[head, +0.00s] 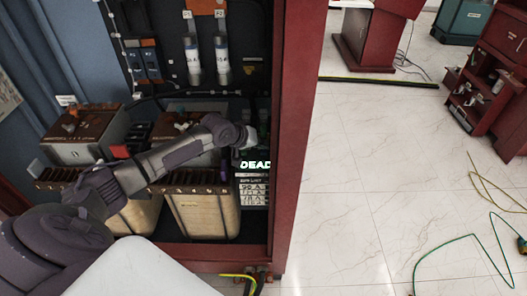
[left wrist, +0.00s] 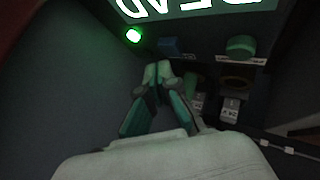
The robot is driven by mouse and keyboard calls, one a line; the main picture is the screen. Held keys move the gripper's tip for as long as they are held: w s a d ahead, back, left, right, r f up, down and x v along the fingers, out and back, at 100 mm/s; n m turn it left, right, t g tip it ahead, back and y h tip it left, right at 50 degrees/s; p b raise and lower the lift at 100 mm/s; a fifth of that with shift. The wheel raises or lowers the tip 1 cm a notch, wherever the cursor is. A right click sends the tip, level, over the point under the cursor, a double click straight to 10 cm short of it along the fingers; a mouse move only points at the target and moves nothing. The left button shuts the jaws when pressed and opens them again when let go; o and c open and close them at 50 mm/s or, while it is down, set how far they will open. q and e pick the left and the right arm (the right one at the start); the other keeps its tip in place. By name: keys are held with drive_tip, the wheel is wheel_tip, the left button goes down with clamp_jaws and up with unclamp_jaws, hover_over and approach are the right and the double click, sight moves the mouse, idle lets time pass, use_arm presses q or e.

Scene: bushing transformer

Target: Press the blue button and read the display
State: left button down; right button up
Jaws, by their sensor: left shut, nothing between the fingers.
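The display (head: 255,164) shows the lit word "DEAD" inside the red cabinet in the head view. In the left wrist view the lit display (left wrist: 200,6) is cut off by the top edge. The blue button (left wrist: 171,46) is on the dark panel below the display. My left gripper (left wrist: 157,72) is shut and empty, its fingertips just below the blue button in the picture; I cannot tell whether they touch it. In the head view the left gripper (head: 250,138) is inside the cabinet, just above the display, and hides part of the panel. My right gripper is not in view.
A lit green lamp (left wrist: 133,35) and a green round knob (left wrist: 240,46) flank the blue button. The red cabinet post (head: 294,140) stands close to the right of my left gripper. Brown-topped transformers (head: 85,133) are at left. Tiled floor (head: 360,200) is mostly clear.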

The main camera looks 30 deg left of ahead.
sight(262, 152)
use_arm(q)
drive_tip(key=shift+f, duration=0.35)
drive_tip(key=shift+f, duration=0.45)
idle(0.8)
drive_tip(key=shift+r+p, duration=0.9)
drive_tip(key=shift+p, duration=0.1)
wheel_tip(262, 152, up, 5)
drive_tip(key=p, duration=0.5)
idle(0.6)
